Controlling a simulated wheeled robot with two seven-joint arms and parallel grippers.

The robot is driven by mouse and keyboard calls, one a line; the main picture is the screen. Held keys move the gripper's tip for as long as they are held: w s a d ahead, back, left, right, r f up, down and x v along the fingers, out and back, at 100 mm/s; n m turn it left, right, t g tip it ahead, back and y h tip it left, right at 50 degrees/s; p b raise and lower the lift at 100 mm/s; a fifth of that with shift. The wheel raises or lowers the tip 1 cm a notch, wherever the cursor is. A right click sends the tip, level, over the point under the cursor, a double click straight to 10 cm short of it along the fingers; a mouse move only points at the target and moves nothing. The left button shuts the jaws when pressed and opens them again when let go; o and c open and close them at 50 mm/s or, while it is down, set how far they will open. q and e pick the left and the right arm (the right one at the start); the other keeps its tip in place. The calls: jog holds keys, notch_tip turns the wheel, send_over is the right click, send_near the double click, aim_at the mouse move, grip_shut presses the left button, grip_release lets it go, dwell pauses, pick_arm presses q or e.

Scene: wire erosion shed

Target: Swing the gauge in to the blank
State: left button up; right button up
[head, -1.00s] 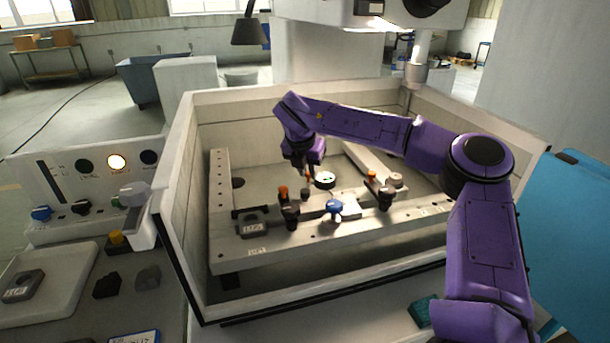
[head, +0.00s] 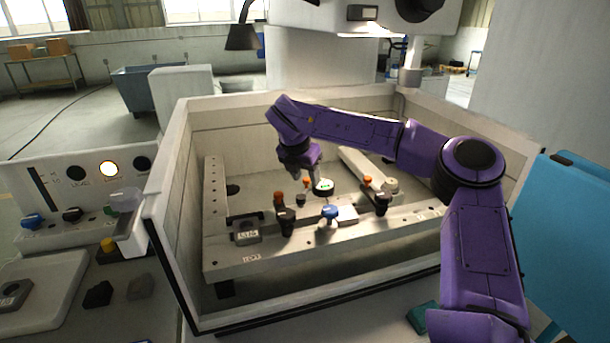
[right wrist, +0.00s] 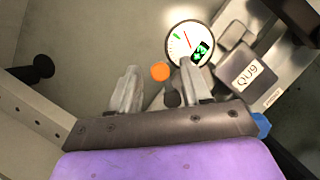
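The gauge (head: 323,187) is a round white dial over the machine's work frame; in the right wrist view its dial (right wrist: 190,45) shows a red needle and green-lit marks. The blank is a grey block with a QU9 label (right wrist: 245,75), directly beside the dial in that view. In the head view a grey block (head: 347,214) sits near a blue knob. My right gripper (right wrist: 161,92) is open, its fingers apart, with an orange-topped post (right wrist: 160,71) just beyond them and a dark knob near the right finger. My left gripper is not in view.
The machine's tank walls (head: 172,190) surround the frame. A control panel (head: 80,190) with a lit lamp and a white tray (head: 45,295) are at left.

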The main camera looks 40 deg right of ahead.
jog(key=b+v, duration=0.1)
jog(key=v, duration=0.9)
jog(key=shift+r, duration=0.25)
